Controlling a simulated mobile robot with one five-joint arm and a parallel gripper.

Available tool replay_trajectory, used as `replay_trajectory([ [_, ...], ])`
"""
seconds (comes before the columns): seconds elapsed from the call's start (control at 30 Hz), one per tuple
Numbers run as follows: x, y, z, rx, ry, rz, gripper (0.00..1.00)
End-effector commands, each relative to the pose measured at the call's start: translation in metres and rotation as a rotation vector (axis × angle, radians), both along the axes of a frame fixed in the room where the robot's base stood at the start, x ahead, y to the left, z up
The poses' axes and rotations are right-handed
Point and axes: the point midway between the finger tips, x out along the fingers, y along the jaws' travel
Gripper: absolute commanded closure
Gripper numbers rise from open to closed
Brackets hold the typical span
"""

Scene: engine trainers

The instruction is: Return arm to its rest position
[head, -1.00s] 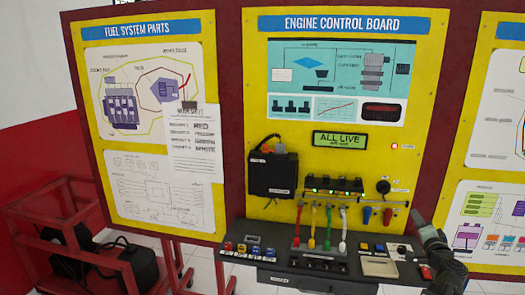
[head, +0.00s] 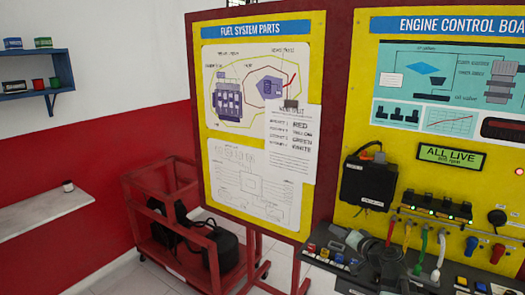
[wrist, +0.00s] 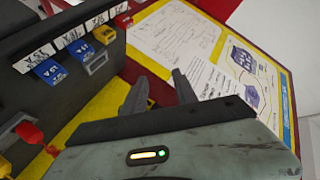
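My arm and gripper (head: 354,238) show at the lower right of the head view, over the left part of the control board's shelf. In the wrist view, my gripper (wrist: 160,84) has its two dark fingers apart with nothing held between them. The fingers point towards the yellow panel and its white printed sheets (wrist: 175,35). A dark block with blue and yellow labelled connectors (wrist: 50,72) is close by on the left in the wrist view.
The engine control board (head: 430,95) has a lit display (head: 452,156) reading ALL LIVE. Coloured leads (head: 423,245) hang below it. A red cart (head: 150,222) holds black items at left. A wall shelf (head: 40,210) and a blue shelf (head: 35,53) are further left.

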Motion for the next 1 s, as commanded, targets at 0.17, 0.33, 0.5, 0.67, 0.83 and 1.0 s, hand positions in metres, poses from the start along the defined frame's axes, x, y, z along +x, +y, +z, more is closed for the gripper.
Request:
replay_trajectory([
  [0.17,-0.014,0.146,-0.051,-0.163,0.182,0.300,0.65],
  [0.33,-0.067,0.233,-0.111,-0.380,0.431,0.532,0.65],
  [0.5,-0.132,0.206,-0.159,-0.616,0.785,0.562,0.65],
  [0.67,-0.170,0.159,-0.170,-0.708,1.022,0.476,0.65],
  [0.83,-0.183,0.156,-0.170,-0.688,1.104,0.432,0.65],
  [1.0,-0.182,0.156,-0.170,-0.687,1.102,0.433,0.65],
])
